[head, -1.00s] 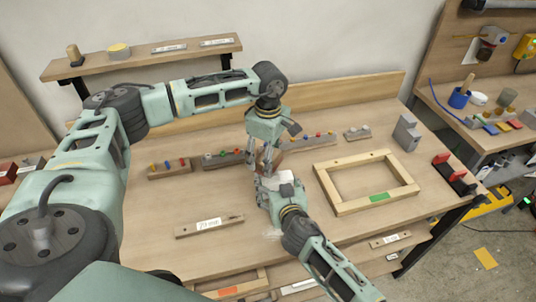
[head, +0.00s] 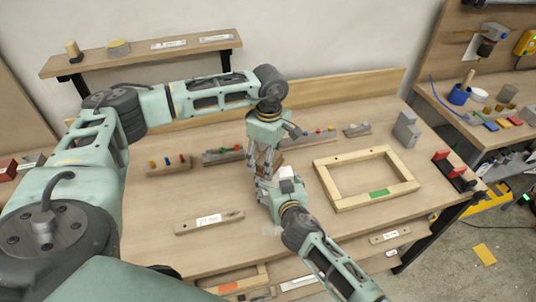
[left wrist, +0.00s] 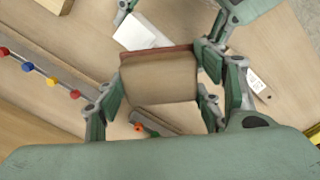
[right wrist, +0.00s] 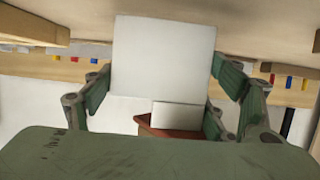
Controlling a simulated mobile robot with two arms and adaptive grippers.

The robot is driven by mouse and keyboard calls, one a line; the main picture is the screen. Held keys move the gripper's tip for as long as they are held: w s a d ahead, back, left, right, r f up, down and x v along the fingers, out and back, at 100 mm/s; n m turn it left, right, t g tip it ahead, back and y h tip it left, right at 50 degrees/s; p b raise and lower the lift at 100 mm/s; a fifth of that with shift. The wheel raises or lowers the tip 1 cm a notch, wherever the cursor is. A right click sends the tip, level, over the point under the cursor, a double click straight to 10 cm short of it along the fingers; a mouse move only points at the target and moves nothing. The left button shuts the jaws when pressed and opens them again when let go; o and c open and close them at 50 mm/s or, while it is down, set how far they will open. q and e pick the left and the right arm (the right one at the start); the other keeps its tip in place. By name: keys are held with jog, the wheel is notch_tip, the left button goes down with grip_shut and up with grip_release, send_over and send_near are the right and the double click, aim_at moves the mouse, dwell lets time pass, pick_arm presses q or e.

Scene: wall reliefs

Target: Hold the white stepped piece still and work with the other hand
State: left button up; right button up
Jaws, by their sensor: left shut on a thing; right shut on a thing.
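The white stepped piece (head: 286,173) is in my right gripper (head: 273,190), above the middle of the bench. In the right wrist view its large white face (right wrist: 165,58) stands between the fingers, with a smaller white step (right wrist: 176,115) below. My left gripper (head: 264,170) comes down from above and is shut on a wooden block with a reddish-brown edge (left wrist: 158,82). The white piece (left wrist: 140,32) lies just beyond that edge in the left wrist view. A reddish-brown part (right wrist: 180,133) shows beside the step in the right wrist view. Whether they touch is hard to tell.
A wooden frame (head: 335,202) lies to the right on the bench. Peg rails (head: 168,165) stand along the back, with a grey stepped block (head: 406,132) at the back right. A labelled bar (head: 209,222) lies at front left. Clear bench surrounds it.

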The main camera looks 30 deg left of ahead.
pick_arm(q)
jog(key=shift+s+d+f, duration=0.2)
jog(key=shift+s+d, duration=0.65)
jog(key=shift+s, duration=0.1)
jog(key=shift+c, duration=0.6)
jog(key=shift+s+d, duration=0.1)
jog(key=shift+s, duration=0.2)
jog(key=shift+c, duration=0.6)
jog(key=shift+w+a+r, duration=0.1)
jog(key=shift+w+a, duration=0.9)
jog(key=shift+a, duration=0.2)
jog(key=shift+w+a, duration=0.2)
jog(key=shift+w, duration=0.55)
jog(key=shift+s+d, duration=1.15)
jog(key=shift+d, duration=0.15)
jog(key=shift+s, duration=0.45)
jog(key=shift+w+a, duration=0.85)
jog(key=shift+a, duration=0.15)
jog(key=shift+w+a, duration=0.4)
jog(key=shift+w, duration=0.25)
jog(key=shift+w, duration=0.1)
jog(key=shift+d, duration=0.15)
